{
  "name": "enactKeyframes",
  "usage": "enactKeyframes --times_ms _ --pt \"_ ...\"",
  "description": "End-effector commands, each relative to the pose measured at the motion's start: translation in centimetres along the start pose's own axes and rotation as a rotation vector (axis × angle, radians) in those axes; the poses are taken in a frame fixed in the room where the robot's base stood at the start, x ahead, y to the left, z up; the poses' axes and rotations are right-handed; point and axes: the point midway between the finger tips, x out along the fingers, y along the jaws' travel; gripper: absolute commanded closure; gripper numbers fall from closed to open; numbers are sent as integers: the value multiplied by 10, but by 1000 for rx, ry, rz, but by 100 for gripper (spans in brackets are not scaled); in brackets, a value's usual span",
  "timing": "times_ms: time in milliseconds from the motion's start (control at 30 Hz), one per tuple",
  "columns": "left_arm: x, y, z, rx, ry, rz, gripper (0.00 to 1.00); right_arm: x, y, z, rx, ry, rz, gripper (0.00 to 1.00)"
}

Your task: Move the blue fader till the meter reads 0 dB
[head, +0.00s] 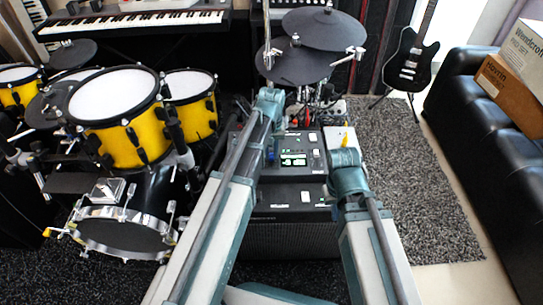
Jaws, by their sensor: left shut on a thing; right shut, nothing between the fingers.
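The mixer unit (262,172) stands in the middle of the head view. Its lit green meter (293,160) is too small to read. The blue fader (271,154) is a small blue cap left of the meter. My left gripper (270,141) is shut on the blue fader, with its fingers mostly hidden by my own arm. My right gripper (345,151) is shut and empty at the unit's right side, near a small yellow cap (345,137). A white cap (312,138) sits above and right of the meter.
A lower black box (290,196) with a white cap is in front of the unit. Yellow drums (112,100) crowd the left, and dark cymbal pads (295,65) stand behind. A grey rug (420,170) lies clear at right, beside a black sofa (480,115).

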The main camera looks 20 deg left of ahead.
Motion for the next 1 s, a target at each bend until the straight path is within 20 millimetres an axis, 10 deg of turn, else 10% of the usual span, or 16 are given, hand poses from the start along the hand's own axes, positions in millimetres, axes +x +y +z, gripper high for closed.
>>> enactKeyframes --times_ms 100,133,300,1000 --pt "0 0 1 0 0 0 100 0 0 0 0 0 0 100" --pt "0 0 1 0 0 0 75 0 0 0 0 0 0 100" --pt "0 0 1 0 0 0 49 0 0 0 0 0 0 100" --pt "-30 0 1 0 0 0 49 -30 2 2 1 0 -4 100"
